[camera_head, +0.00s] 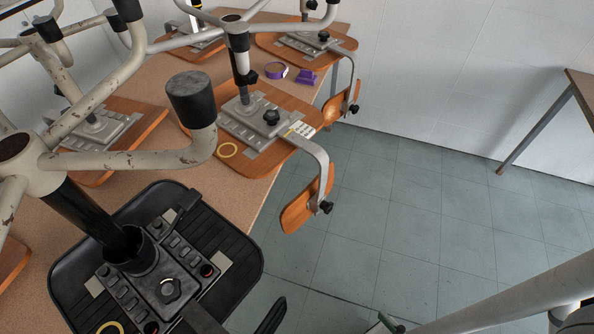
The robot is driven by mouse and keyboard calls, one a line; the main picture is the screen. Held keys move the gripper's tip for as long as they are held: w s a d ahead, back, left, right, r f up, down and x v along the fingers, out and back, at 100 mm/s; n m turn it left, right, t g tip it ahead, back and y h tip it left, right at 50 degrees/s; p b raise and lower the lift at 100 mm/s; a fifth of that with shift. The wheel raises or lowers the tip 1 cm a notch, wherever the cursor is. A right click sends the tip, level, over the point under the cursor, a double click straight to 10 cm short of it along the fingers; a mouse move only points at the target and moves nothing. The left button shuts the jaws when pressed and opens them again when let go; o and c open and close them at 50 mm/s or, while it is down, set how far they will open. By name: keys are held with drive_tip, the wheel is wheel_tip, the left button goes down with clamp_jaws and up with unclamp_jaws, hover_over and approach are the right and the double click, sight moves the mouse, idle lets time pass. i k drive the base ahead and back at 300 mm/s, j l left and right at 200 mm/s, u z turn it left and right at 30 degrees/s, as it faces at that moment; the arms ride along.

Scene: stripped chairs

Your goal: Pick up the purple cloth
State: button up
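A small purple item (307,77), which looks like the folded purple cloth, lies on the brown tabletop (262,57) near its far right edge. It sits between two upturned chair seats and looks apart from both. My gripper cannot be made out in this view. Nothing is seen touching the purple item.
Upturned chairs crowd the table, including a wooden seat (285,101), a black seat (241,265) and a thick metal leg (115,159).

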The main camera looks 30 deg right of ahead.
sight(306, 77)
drive_tip(key=i+l+u, duration=0.1)
drive_tip(key=l+u, duration=0.85)
drive_tip(key=l, duration=0.7)
drive_tip(key=l+u, duration=0.15)
drive_tip(key=l, duration=0.65)
drive_tip(key=k+l+u, duration=0.1)
drive_tip(key=l, duration=0.7)
drive_tip(key=k+l, duration=0.1)
drive_tip(key=l, duration=0.55)
drive_tip(key=k+l, duration=0.1)
drive_tip(key=l, duration=0.5)
